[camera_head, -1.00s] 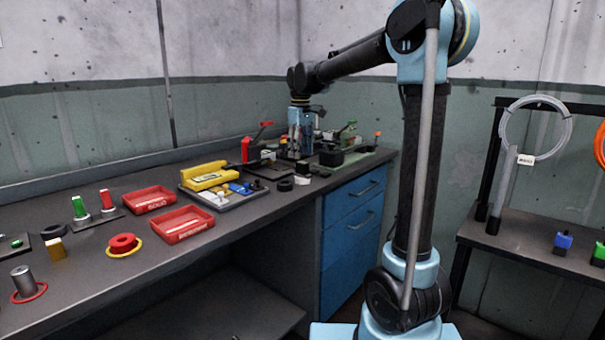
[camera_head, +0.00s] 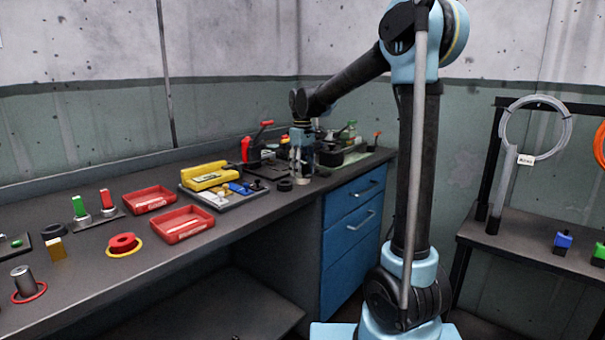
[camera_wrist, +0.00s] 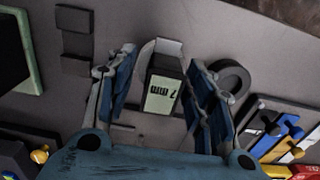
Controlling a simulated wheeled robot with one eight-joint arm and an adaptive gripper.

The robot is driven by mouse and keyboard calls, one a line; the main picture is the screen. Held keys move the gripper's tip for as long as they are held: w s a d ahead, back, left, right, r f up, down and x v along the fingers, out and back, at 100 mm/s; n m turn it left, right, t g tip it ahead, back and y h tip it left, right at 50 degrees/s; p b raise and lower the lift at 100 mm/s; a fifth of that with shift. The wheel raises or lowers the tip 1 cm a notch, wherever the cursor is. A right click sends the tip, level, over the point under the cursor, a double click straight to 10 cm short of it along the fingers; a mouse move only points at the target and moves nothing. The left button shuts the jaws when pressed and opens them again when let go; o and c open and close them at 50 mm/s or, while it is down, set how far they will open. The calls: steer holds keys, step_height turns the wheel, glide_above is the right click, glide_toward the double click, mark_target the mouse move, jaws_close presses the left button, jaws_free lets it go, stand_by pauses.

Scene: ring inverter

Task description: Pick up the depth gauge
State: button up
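The block with a pale label or display reading "7 mm" (camera_wrist: 161,95) looks like the depth gauge. It has a dark body and a light grey end, and it stands on the bench top between my fingers in the wrist view. My gripper (camera_wrist: 160,88) is open, with one blue finger on each side of the gauge and small gaps showing. In the head view my gripper (camera_head: 302,172) is low over the bench's right part and mostly hides the gauge.
A black ring (camera_wrist: 231,78) lies close beside the right finger. A tool tray (camera_wrist: 262,104) with blue and yellow pieces is farther right. A dark box with a pale green rim (camera_wrist: 33,50) is at left. Red trays (camera_head: 183,236) lie along the bench (camera_head: 225,222).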

jaws_close()
